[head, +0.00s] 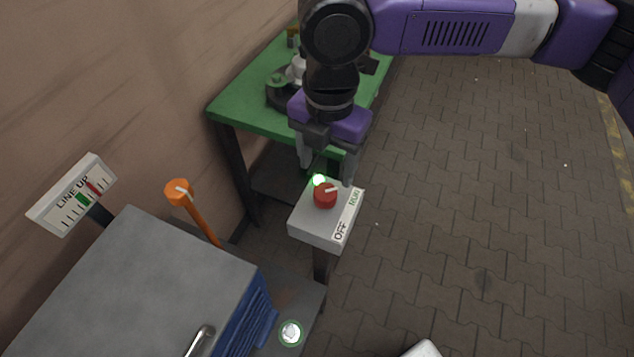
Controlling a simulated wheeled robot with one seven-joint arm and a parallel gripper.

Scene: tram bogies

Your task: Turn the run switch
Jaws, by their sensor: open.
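The run switch is a red round knob (325,197) on top of a light grey box (312,227) on a post. A white mark on the knob points right, toward the RUN end of the label (347,214); OFF is at the lower end. A small green lamp (319,180) behind the knob glows. My gripper (326,174) points down over the far side of the box, its two fingers apart and empty. The fingers appear on either side of the lamp, just behind the knob. I cannot tell whether either touches the knob.
A green table (258,95) with a dark clamp-like device (281,92) stands behind. A grey cabinet (135,280), an orange lever (196,210) and a LINE UP gauge (73,196) are at left. A round lit button (291,333) is low in front. Paved floor at right is mostly clear.

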